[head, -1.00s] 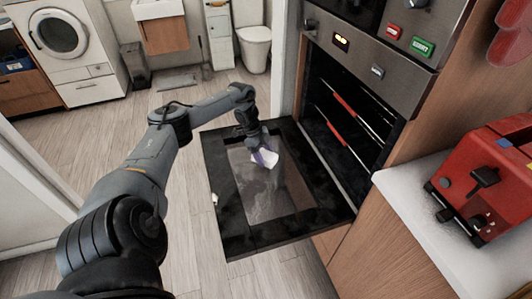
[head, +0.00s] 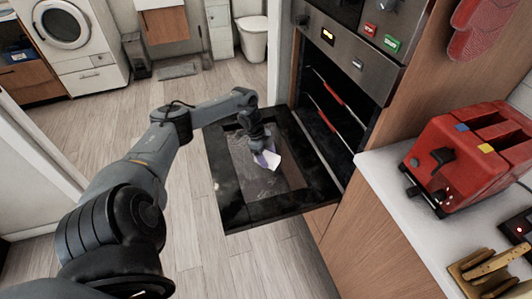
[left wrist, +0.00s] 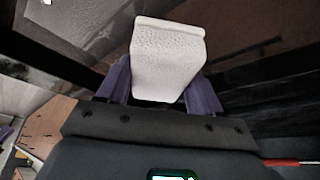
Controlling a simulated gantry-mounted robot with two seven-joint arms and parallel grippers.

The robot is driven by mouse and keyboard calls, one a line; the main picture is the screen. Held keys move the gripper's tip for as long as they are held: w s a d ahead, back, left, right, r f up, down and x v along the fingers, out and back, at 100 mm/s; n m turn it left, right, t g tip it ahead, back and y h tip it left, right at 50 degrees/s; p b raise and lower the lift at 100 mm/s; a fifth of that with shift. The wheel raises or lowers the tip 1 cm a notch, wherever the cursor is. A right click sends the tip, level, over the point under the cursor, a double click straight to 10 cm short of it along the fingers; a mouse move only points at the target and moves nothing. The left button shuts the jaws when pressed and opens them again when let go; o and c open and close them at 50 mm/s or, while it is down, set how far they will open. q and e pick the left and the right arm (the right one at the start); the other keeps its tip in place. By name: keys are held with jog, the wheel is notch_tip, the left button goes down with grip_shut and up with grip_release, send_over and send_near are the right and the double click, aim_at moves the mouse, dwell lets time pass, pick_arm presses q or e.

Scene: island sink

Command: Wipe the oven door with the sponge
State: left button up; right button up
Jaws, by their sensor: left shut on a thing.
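The oven door (head: 240,203) is folded down open, with a black frame and a greyish, smeared glass pane (head: 257,184). The white sponge (head: 273,160) is over the upper part of the glass; it also shows large in the left wrist view (left wrist: 168,58). My left gripper (head: 263,155) is shut on the sponge, its purple fingers on either side of it. It points down at the door; I cannot tell for sure whether the sponge touches the glass. My right gripper is in neither view.
The oven cavity (head: 335,110) with red-edged racks is right of the door. A counter (head: 385,185) with a red toaster (head: 465,160) stands at the right. A washing machine (head: 65,35) and a toilet (head: 252,38) are at the back. The floor left of the door is clear.

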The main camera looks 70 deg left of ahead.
pick_arm(q)
jog(key=r, duration=0.1)
jog(key=d+r+p, duration=0.1)
jog(key=shift+r+p, duration=0.3)
jog(key=shift+r, duration=0.05)
jog(key=shift+a+r+p, duration=0.3)
jog(key=shift+r+p, duration=0.1)
jog(key=shift+r, duration=0.1)
jog(key=shift+a+r+p, duration=0.3)
jog(key=shift+r+p, duration=0.1)
jog(key=shift+r, duration=0.1)
jog(key=shift+r+p, duration=0.35)
jog(key=shift+d+r+p, duration=0.25)
jog(key=shift+r+p, duration=0.4)
jog(key=shift+p, duration=0.1)
jog(key=shift+a+r+p, duration=0.1)
jog(key=shift+r+p, duration=0.65)
jog(key=shift+r, duration=0.1)
jog(key=shift+f, duration=0.1)
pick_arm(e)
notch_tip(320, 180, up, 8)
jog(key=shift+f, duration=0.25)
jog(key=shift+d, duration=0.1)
pick_arm(q)
jog(key=shift+n, duration=0.3)
